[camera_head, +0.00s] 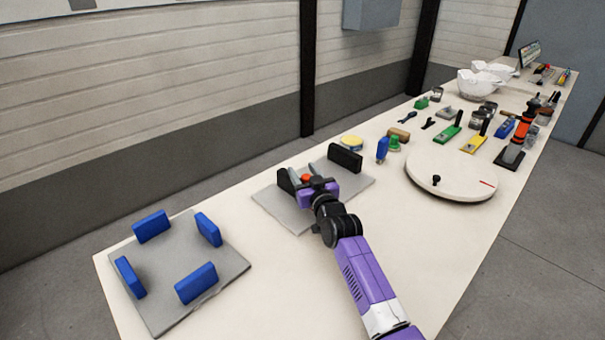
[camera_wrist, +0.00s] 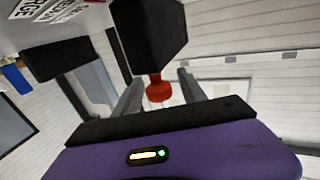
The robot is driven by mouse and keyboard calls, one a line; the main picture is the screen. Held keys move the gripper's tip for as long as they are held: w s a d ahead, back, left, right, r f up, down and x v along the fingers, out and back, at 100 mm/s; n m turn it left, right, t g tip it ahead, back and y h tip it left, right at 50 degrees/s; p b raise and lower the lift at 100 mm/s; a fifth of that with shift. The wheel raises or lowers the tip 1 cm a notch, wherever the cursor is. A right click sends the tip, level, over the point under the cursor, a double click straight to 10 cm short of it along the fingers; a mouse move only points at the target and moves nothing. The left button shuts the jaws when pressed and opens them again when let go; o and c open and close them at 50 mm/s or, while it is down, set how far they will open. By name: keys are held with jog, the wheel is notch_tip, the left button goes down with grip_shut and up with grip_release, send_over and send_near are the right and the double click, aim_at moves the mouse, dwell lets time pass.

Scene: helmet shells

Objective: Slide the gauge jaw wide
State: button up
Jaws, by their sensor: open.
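The gauge is a grey plate (camera_head: 275,203) with two black jaws standing on it. The far black jaw (camera_head: 345,157) stands at the right end of the plate. The near black jaw (camera_head: 286,182) carries a red knob (camera_head: 306,178). In the wrist view this jaw (camera_wrist: 148,35) is a large dark block with the red knob (camera_wrist: 158,90) pointing between my fingers. My gripper (camera_head: 300,176) is open, with one finger on either side of the knob. A gap shows between the knob and each finger in the wrist view (camera_wrist: 160,88). My gripper hides part of the plate.
A grey plate (camera_head: 190,262) with several blue blocks lies at the near left. A round white turntable (camera_head: 450,172) with a black knob is to the right. Tools and small parts crowd the far table. Bare tabletop (camera_head: 262,290) lies in front.

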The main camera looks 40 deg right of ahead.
jog(key=shift+w+d, duration=0.1)
jog(key=shift+w, duration=0.2)
grip_shut()
dwell(1.3)
